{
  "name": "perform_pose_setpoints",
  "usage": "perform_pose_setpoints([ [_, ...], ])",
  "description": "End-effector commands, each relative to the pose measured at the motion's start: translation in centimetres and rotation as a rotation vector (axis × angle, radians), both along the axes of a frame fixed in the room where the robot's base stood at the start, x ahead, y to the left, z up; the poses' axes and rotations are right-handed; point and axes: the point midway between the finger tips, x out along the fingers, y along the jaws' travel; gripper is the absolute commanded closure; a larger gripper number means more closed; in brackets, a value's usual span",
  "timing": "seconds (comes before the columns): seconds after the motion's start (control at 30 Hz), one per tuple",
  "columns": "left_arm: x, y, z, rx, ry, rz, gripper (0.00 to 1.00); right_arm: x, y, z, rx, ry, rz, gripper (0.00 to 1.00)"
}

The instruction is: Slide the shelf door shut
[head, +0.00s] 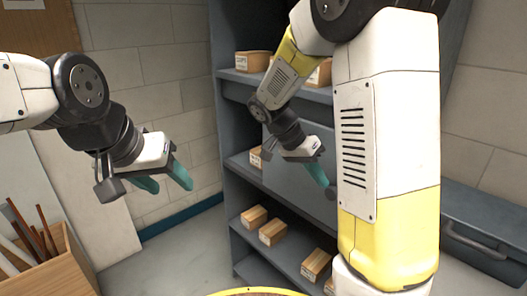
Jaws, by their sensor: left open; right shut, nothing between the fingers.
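The shelf door looks like the flat blue-grey panel (285,178) in the middle of the grey shelf unit (226,130). Left of its edge, a gap shows a small box (255,158) on the shelf behind. The door's right part is hidden by my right arm. My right gripper (321,178) is shut and empty in front of the panel, its teal fingers pointing down beside a dark round knob-like part (331,193). I cannot tell whether they touch it. My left gripper (167,186) is open and empty, away to the left of the shelf.
Small boxes stand on the upper shelf (252,61) and lower shelf (271,232). A wooden crate (50,266) with rods is at lower left. A blue-grey chest (480,225) is at right. The floor (180,255) left of the shelf is clear.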

Motion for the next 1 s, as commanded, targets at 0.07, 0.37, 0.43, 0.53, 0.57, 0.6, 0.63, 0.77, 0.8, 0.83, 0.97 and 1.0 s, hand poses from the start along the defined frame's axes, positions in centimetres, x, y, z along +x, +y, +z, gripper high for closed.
perform_pose_setpoints([
  [0.07,0.0,0.0,0.0,0.000,0.000,0.000,0.46,-1.3,-1.0,0.0,0.002,0.001,-0.002,1.00],
  [0.37,0.0,0.0,0.0,0.000,0.000,0.000,0.46,-3.8,-3.0,0.0,-0.001,0.001,-0.002,1.00],
  [0.43,0.0,0.0,0.0,0.000,0.000,0.000,0.46,-4.0,-3.1,0.0,-0.001,0.001,-0.002,1.00],
  [0.53,0.0,0.0,0.0,0.000,0.000,0.000,0.46,-4.1,-3.3,0.0,-0.002,0.004,-0.004,1.00],
  [0.57,0.0,0.0,0.0,0.000,0.000,0.000,0.46,-4.2,-3.3,0.0,-0.002,0.004,-0.004,1.00],
  [0.6,0.0,0.0,0.0,0.000,0.000,0.000,0.46,-4.2,-3.3,0.0,-0.004,0.006,-0.005,1.00],
  [0.63,0.0,0.0,0.0,0.000,0.000,0.000,0.46,-4.2,-3.3,0.0,-0.004,0.006,-0.005,1.00],
  [0.77,0.0,0.0,0.0,0.000,0.000,0.000,0.46,-4.3,-3.4,-0.1,-0.005,0.008,-0.008,1.00],
  [0.8,0.0,0.0,0.0,0.000,0.000,0.000,0.46,-4.3,-3.4,-0.1,-0.005,0.010,-0.008,1.00],
  [0.83,0.0,0.0,0.0,0.000,0.000,0.000,0.46,-4.3,-3.4,-0.1,-0.005,0.010,-0.008,1.00],
  [0.97,0.0,0.0,0.0,0.000,0.000,0.000,0.46,-3.9,-3.5,0.0,-0.007,0.009,-0.009,1.00],
  [1.0,0.0,0.0,0.0,0.000,0.000,0.000,0.46,-3.6,-3.4,0.1,-0.006,0.008,-0.009,1.00],
])
